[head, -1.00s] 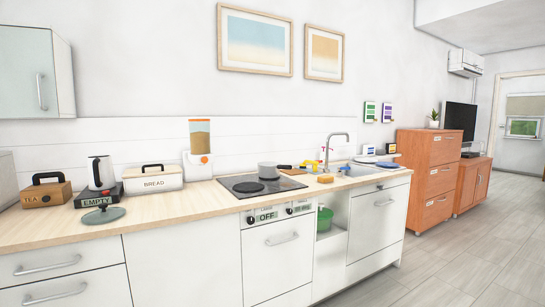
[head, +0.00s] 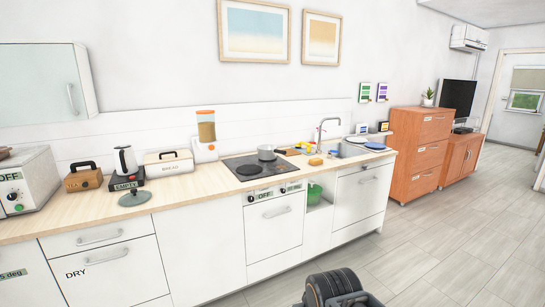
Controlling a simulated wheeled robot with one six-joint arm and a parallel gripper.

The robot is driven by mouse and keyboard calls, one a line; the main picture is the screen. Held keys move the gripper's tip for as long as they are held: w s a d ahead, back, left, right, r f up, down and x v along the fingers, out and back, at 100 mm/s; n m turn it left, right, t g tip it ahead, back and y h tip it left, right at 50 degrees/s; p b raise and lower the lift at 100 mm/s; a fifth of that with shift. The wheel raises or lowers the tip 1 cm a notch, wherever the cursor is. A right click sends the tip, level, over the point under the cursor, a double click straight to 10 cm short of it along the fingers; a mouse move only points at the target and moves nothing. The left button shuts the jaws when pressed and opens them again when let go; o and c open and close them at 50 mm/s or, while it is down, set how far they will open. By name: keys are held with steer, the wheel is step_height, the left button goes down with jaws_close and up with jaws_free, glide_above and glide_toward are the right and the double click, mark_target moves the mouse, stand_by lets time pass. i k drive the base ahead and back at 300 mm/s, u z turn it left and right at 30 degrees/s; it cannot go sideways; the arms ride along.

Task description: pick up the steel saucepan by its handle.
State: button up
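The steel saucepan (head: 266,153) sits on the black cooktop (head: 247,170), on its back right part. A dark shape at the pan's right side may be its handle; it is too small to tell. A dark rounded part of my arm shows at the bottom edge of the head view, low in front of the cabinets and well apart from the pan. My gripper's fingers are not in view.
A yellow-brown sponge (head: 315,162) lies right of the cooktop, before the sink (head: 350,150). The floor (head: 430,245) at right is clear.

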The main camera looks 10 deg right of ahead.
mark_target(266, 152)
steer(key=z, duration=0.6)
steer(key=i, duration=0.7)
steer(key=z, duration=0.55)
steer(key=i, duration=1.9)
steer(key=u, duration=1.8)
steer(key=i, duration=1.15)
steer(key=u, duration=0.35)
